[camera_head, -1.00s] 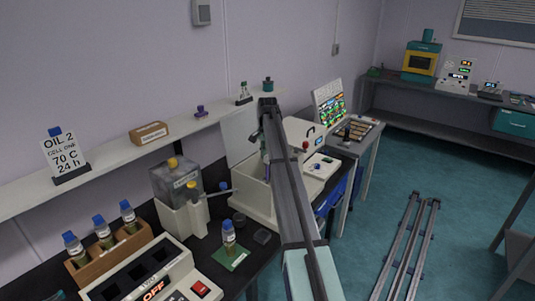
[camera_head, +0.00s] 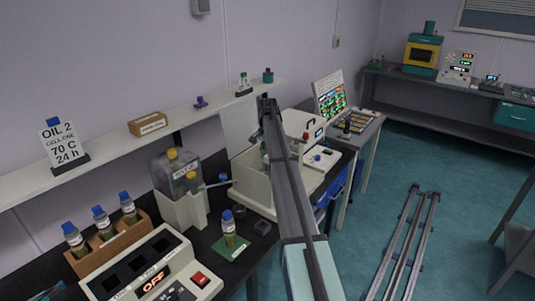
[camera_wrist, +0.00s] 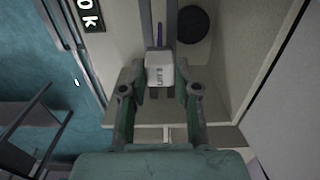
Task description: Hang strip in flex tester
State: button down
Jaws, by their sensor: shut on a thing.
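Beyond is the pale interior of an open box-like machine, apparently the flex tester (camera_head: 251,186), with a dark round disc (camera_wrist: 193,25) and grey rails (camera_wrist: 173,22). In the head view my arm covers most of the gripper and its load.
A clear oil tank (camera_head: 177,172) and a vial on a green mat (camera_head: 229,247) stand left of the machine. A vial rack (camera_head: 108,239) and a heater block (camera_head: 150,268) are nearer. A wall shelf (camera_head: 100,167) runs behind.

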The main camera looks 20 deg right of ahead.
jog(key=shift+f, duration=1)
jog(key=c, duration=0.8)
grip_release()
jog(key=shift+o, duration=0.2)
jog(key=shift+r+p, duration=1.25)
jog(key=shift+r, duration=1.75)
